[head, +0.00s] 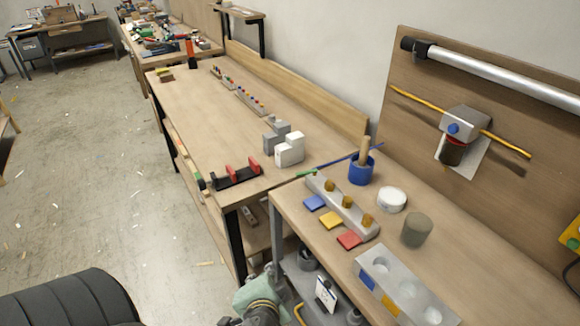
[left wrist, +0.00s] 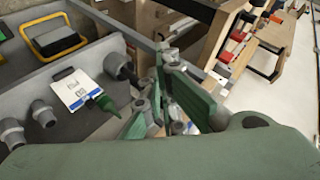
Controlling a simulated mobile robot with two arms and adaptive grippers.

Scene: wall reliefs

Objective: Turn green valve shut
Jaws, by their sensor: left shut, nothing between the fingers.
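I cannot make out a green valve for certain in either view. A small green piece (head: 307,173) lies at the near bench's back left corner in the head view; I cannot tell what it is. A green-tipped item (left wrist: 106,101) shows beside a white label card in the left wrist view. My left gripper (head: 272,275) is low beside the near bench's left end, by its lower shelf. Its green-padded fingers also show in the left wrist view (left wrist: 165,90), shut and empty. My right gripper is not in view.
The near bench (head: 305,222) carries a peg block (head: 342,205), a blue cup (head: 361,171), a white round tub (head: 392,199) and a grey block with holes (head: 398,285). A wall board (head: 410,100) holds a pipe. A grey lower shelf (left wrist: 45,85) holds fittings.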

